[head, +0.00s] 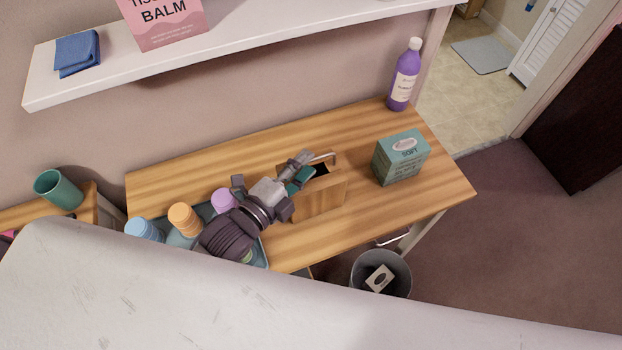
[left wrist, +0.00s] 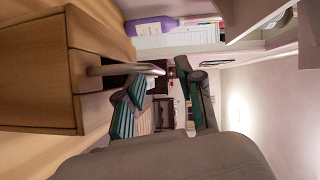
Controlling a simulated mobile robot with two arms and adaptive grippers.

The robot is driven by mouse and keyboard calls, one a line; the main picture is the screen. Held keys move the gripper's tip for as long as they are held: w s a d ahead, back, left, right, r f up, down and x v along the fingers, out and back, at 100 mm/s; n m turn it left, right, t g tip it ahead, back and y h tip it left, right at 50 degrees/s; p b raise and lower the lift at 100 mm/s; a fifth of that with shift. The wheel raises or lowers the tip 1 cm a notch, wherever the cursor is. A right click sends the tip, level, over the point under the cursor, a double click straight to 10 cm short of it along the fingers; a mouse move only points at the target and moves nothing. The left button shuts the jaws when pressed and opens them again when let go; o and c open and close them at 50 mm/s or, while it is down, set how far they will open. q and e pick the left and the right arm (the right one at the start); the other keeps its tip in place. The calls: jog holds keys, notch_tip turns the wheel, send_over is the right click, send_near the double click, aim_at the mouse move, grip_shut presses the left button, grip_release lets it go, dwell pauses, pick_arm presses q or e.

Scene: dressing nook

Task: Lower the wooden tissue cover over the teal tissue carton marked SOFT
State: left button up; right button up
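The teal tissue carton (head: 400,161) marked SOFT stands upright on the right part of the wooden table. The wooden tissue cover (head: 324,197) stands on the table left of the carton, apart from it. It has a dark opening and a metal handle (head: 324,157) on top. In the left wrist view the cover (left wrist: 35,70) fills the left side, with its curved handle (left wrist: 125,69) reaching toward my fingers. My left gripper (head: 302,174) is at the cover's top by the handle. Its fingers (left wrist: 165,100) are apart, with a gap between them. My right gripper is not in view.
A tray (head: 263,254) with several coloured cups lies at the table's left, partly hidden by my left arm. A purple bottle (head: 404,76) stands at the back right corner. A white shelf (head: 240,38) runs above the table. A bin (head: 396,282) stands below the front edge.

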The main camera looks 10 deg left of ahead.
pick_arm(q)
jog(key=x, duration=0.3)
jog(key=shift+s+a, duration=0.1)
jog(key=shift+s, duration=0.05)
grip_shut()
